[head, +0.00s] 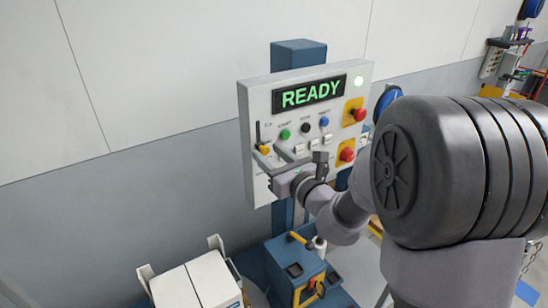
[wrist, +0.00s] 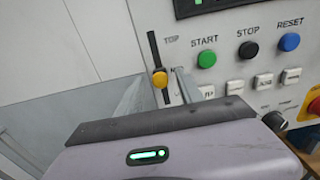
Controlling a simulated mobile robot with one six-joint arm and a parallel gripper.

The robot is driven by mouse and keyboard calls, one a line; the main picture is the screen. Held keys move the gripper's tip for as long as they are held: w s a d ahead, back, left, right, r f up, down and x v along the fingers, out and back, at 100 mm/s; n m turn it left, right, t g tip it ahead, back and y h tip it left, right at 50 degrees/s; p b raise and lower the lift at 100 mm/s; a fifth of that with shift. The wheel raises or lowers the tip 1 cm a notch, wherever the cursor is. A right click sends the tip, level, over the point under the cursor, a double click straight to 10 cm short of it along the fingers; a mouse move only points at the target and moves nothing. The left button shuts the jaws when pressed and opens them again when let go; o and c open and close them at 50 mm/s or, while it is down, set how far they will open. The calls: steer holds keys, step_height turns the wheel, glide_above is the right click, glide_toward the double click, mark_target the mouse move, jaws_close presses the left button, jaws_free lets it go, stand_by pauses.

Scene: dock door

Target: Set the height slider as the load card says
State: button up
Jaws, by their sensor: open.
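The height slider is a yellow knob (head: 264,149) on a dark upright slot at the left of the grey control panel (head: 356,83). In the wrist view the knob (wrist: 160,79) sits around the middle of the visible slot, below a "TOP" mark; the slot's lower end is hidden behind my gripper. My gripper (head: 273,156) is open in front of the panel. In the wrist view its two fingers (wrist: 158,92) stand to either side of the knob, with gaps visible. Whether they touch it I cannot tell. I see no readable load card.
Green (wrist: 207,59), black (wrist: 248,50) and blue (wrist: 289,42) buttons and red emergency knobs (head: 346,154) lie right of the slider. White boxes (head: 196,284) stand below left.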

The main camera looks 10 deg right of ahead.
steer(key=b+v, duration=1.1)
steer(key=v, duration=0.6)
steer(key=shift+s, duration=0.15)
